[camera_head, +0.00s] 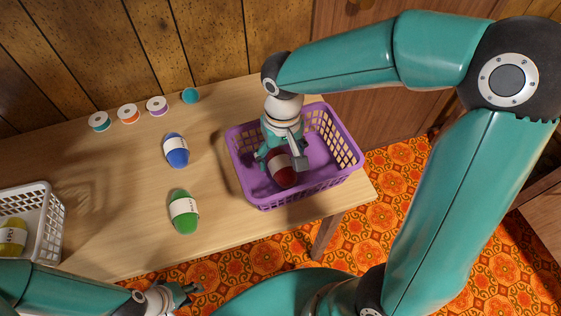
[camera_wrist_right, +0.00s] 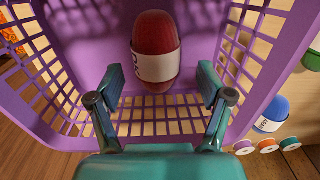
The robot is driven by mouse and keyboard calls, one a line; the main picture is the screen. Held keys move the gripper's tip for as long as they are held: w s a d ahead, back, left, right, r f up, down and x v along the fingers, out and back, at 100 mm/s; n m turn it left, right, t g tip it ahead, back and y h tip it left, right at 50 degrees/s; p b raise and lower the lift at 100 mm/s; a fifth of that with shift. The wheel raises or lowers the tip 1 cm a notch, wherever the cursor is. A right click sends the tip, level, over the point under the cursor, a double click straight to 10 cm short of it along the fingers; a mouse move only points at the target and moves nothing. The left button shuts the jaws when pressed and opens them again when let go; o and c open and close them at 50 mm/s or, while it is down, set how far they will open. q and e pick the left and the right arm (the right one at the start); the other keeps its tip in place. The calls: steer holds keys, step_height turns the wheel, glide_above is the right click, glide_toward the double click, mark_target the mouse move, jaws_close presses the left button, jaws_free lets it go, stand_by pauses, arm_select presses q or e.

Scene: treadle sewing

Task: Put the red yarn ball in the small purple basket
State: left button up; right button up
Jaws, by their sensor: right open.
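The red yarn ball (camera_head: 282,176) with a white label lies inside the small purple basket (camera_head: 347,157), towards its left front part. It also shows in the right wrist view (camera_wrist_right: 156,48), resting on the basket floor beyond my fingertips. My right gripper (camera_head: 276,152) reaches down into the basket, just over the red yarn ball. In the right wrist view its two fingers (camera_wrist_right: 160,88) are spread apart with nothing between them. My left gripper (camera_head: 188,292) is low in the head view, in front of the table's front edge and away from the basket; its finger opening is too small to judge.
A blue yarn ball (camera_head: 176,150) and a green yarn ball (camera_head: 184,212) lie on the table left of the basket. Several thread spools (camera_head: 129,114) stand along the back. A white basket (camera_head: 50,222) holding a yellow yarn ball (camera_head: 12,237) is at the left edge.

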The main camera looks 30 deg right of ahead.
mark_target(282, 163)
step_height(282, 163, up, 7)
steer(key=shift+r+p, duration=0.2)
steer(key=shift+p, duration=0.2)
steer(key=shift+s+d, duration=0.1)
